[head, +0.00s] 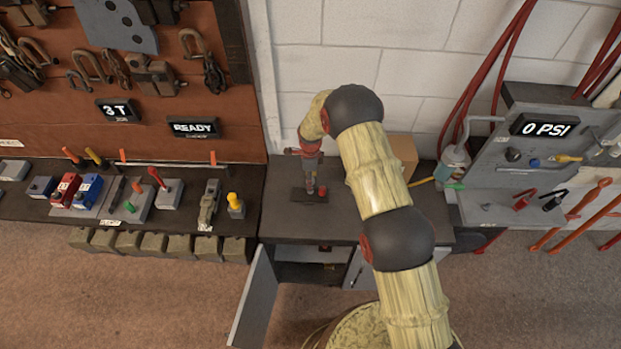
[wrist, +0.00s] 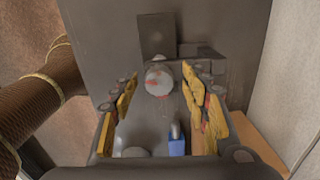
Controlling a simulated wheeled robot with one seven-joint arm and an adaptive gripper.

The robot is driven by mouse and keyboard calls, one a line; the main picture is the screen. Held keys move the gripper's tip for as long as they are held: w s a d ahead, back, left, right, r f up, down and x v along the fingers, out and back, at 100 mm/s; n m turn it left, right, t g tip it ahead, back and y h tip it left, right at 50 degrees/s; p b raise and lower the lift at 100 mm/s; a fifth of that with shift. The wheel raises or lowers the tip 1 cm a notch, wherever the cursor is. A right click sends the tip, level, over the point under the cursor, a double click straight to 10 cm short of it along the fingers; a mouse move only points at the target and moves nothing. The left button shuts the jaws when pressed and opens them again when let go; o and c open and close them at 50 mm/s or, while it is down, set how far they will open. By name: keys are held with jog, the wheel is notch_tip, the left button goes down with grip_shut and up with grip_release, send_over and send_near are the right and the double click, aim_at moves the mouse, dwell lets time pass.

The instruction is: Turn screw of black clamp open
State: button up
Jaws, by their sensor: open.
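My gripper (head: 310,172) points down over the middle bench in the head view. In the wrist view its two yellow-padded fingers (wrist: 160,88) are apart. A rounded grey end with reddish marks (wrist: 158,80) shows between the fingertips, with a dark upright block (wrist: 155,35) beyond it. It may be the clamp's screw, but I cannot tell. In the head view a dark base plate (head: 302,197) lies under my gripper, with a small red knob (head: 322,191) at its right. I cannot make out the black clamp for certain. Contact between fingers and the grey end is unclear.
A cardboard box (head: 401,155) stands at the back of the middle bench. An open cabinet door (head: 254,300) hangs below. The left bench holds several coloured fixtures, including a red one (head: 64,191). A pressure panel (head: 545,127) stands at the right.

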jog(key=shift+f, duration=0.3)
jog(key=shift+c, duration=0.3)
jog(key=c, duration=1.1)
jog(key=shift+f+n+b, duration=0.1)
jog(key=shift+n+b, duration=0.3)
jog(key=shift+b, duration=0.15)
